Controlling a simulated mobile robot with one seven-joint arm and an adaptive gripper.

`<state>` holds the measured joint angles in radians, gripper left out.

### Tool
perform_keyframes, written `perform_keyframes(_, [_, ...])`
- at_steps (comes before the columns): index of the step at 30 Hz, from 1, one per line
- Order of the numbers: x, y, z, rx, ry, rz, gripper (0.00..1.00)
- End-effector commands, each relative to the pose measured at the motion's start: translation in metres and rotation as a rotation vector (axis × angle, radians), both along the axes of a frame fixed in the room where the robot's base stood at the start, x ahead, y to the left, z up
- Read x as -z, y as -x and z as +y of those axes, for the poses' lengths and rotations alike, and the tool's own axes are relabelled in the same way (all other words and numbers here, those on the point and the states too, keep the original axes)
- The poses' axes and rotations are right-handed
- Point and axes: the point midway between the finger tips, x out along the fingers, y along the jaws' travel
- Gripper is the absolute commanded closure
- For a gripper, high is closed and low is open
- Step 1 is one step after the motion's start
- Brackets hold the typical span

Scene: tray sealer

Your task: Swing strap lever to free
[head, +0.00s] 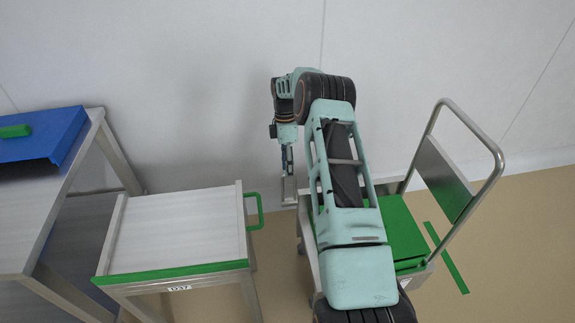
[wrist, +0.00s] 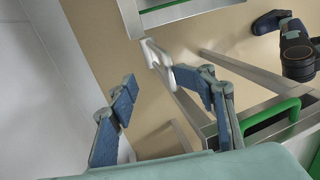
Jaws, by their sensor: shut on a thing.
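My gripper (head: 287,168) points down in the head view, between the white-topped stand and the cart on the right. A small grey metal piece, which I take for the strap lever (head: 289,190), is at its fingertips. In the wrist view my gripper (wrist: 153,86) shows its two blue-padded fingers some way apart. The pale, bent lever (wrist: 154,52) is at the tips, against the right finger. I am shut on this lever, though the exact grip is hard to see. The lever's mount is partly hidden in the head view by my arm.
A cart with a green deck (head: 400,235) and a tall metal push bar (head: 490,150) stands right. A steel table (head: 40,215) is left.

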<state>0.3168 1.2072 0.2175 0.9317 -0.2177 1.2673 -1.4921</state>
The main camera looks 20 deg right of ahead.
Motion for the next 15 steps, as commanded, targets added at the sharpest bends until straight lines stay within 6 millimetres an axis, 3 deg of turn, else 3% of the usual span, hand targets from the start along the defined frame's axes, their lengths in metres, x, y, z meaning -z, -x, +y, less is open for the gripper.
perform_keyframes(8, [-0.006,-0.008,-0.005,0.002,0.009,-0.023,0.74])
perform_keyframes(15, [-0.052,-0.017,-0.005,0.002,0.007,-0.021,0.74])
